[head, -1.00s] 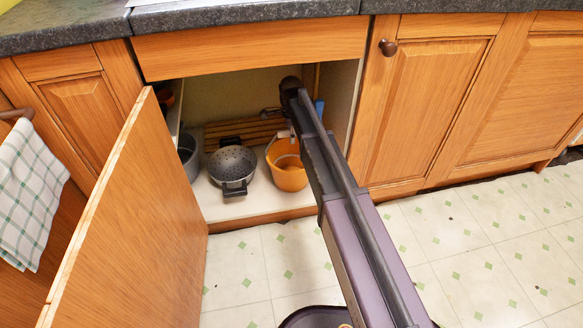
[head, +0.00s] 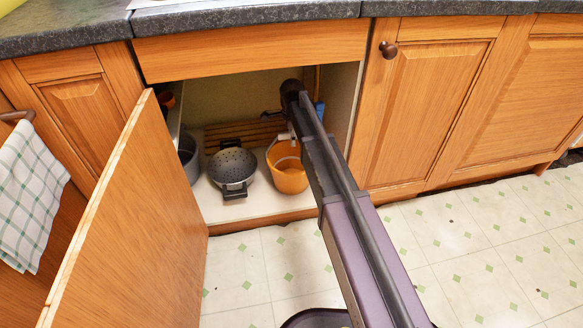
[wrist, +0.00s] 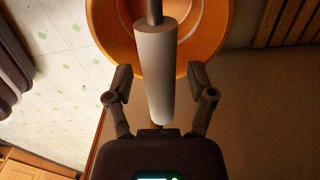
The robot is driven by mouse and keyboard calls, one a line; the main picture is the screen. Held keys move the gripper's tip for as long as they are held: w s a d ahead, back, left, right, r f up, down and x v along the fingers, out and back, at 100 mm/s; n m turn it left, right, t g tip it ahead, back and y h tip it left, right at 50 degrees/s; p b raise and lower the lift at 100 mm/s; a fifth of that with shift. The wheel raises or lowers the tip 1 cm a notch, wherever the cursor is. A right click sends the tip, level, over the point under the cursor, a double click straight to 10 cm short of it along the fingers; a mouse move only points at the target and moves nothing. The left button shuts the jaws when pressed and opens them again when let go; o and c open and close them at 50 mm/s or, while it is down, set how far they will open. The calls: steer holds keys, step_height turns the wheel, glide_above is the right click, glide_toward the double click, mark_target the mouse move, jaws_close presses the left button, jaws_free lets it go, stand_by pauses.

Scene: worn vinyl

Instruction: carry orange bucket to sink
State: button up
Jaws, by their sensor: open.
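The orange bucket (head: 288,180) stands upright on the floor of the open cupboard, right of the colander. Its wire handle is raised and carries a pale cylindrical grip (wrist: 155,75). In the wrist view my gripper (wrist: 160,84) is open, with one finger on each side of this grip and gaps between. The bucket's orange rim (wrist: 208,35) lies beyond the fingers. In the head view my arm covers part of the bucket's right side and much of the gripper. No sink basin can be made out.
A grey colander (head: 232,167) stands left of the bucket, with a grey pot (head: 188,158) farther left. The open cupboard door (head: 140,215) bounds the left side. The dark worktop (head: 250,10) overhangs above. Vinyl floor (head: 480,240) is clear at right.

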jaws_close()
steer(key=shift+s, duration=0.3)
